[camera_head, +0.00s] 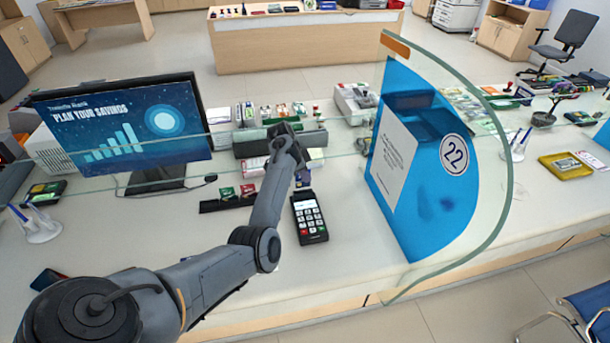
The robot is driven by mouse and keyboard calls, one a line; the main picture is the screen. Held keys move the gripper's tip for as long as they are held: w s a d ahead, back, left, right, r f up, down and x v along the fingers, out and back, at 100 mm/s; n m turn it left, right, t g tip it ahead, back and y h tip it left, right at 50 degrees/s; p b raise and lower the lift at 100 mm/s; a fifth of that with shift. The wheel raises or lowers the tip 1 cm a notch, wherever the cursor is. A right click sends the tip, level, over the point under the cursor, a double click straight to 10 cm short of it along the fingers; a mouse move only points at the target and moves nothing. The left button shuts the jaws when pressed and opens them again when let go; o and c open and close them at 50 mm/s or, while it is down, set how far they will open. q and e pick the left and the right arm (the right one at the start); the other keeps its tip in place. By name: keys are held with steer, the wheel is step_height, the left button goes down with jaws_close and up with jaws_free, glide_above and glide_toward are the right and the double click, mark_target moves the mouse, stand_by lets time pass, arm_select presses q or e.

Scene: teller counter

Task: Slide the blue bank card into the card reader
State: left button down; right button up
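The card reader (310,218) is a black terminal with a white keypad and a small lit screen. It lies on the counter near the middle of the view, just right of my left forearm. My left gripper (287,143) is at the far end of my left arm, over the counter behind the card reader. It is small and dark, and its fingers cannot be made out clearly. No blue bank card can be clearly identified; the arm and gripper hide part of the counter. My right gripper is not in view.
A monitor (125,122) stands at left, with a black card rack (228,201) beside it. A glass screen with a blue panel (430,165) marked 22 rises right of the reader. A dark flat item (48,279) lies at the lower left. The counter front is clear.

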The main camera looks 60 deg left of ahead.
arm_select(q)
steer(key=shift+f+b, duration=0.85)
steer(key=shift+f, duration=0.1)
steer(key=shift+f+b, duration=0.55)
steer(key=shift+f, duration=0.7)
steer(key=c, duration=1.2)
jaws_free()
steer(key=shift+c, duration=0.2)
steer(key=shift+r, duration=0.1)
steer(key=shift+r+p, duration=3.35)
steer(key=shift+p, duration=0.4)
